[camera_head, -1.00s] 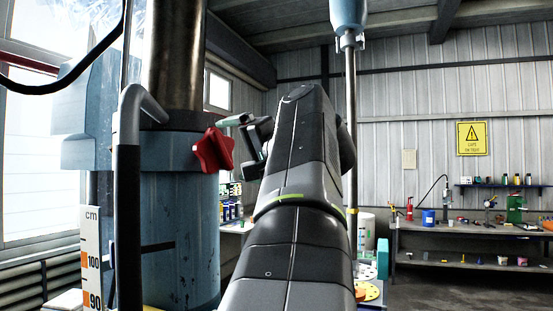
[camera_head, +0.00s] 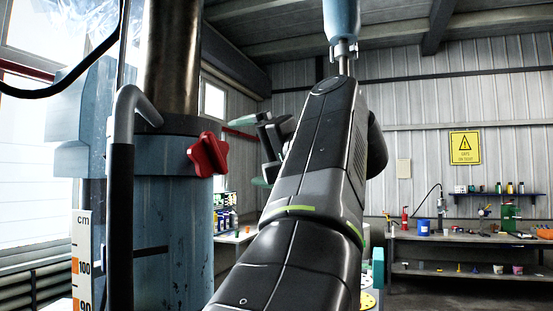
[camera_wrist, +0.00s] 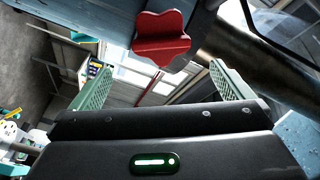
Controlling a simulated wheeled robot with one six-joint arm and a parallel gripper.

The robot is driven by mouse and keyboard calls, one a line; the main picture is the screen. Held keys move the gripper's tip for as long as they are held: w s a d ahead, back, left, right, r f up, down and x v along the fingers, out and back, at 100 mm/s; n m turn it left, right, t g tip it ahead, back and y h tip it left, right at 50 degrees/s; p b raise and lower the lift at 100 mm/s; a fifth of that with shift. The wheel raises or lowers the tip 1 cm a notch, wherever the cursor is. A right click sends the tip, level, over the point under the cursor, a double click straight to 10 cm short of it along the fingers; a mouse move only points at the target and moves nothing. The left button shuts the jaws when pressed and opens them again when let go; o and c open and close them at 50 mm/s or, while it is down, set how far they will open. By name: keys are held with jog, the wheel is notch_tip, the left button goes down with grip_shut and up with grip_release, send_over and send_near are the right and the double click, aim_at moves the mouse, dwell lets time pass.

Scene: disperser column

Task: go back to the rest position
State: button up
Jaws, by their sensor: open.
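My gripper (camera_wrist: 162,88) is open in the wrist view, with its two green ridged fingers wide apart and nothing between them. It also shows in the head view (camera_head: 262,160), partly hidden behind my own arm, to the right of the red star-shaped knob (camera_head: 208,155). The knob sits on the side of the blue column (camera_head: 165,215). In the wrist view the red knob (camera_wrist: 161,40) lies beyond the fingertips at the top, apart from them.
A metal pillar (camera_head: 172,60) rises from the blue column. A grey-and-black handle bar (camera_head: 122,190) and a cm scale (camera_head: 83,260) stand at left. A workbench (camera_head: 470,238) with tools is at the back right, with open floor before it.

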aim_at(211, 176)
jog(key=shift+w+a, duration=0.15)
jog(key=shift+p+x, duration=2.35)
jog(key=shift+x, duration=4.35)
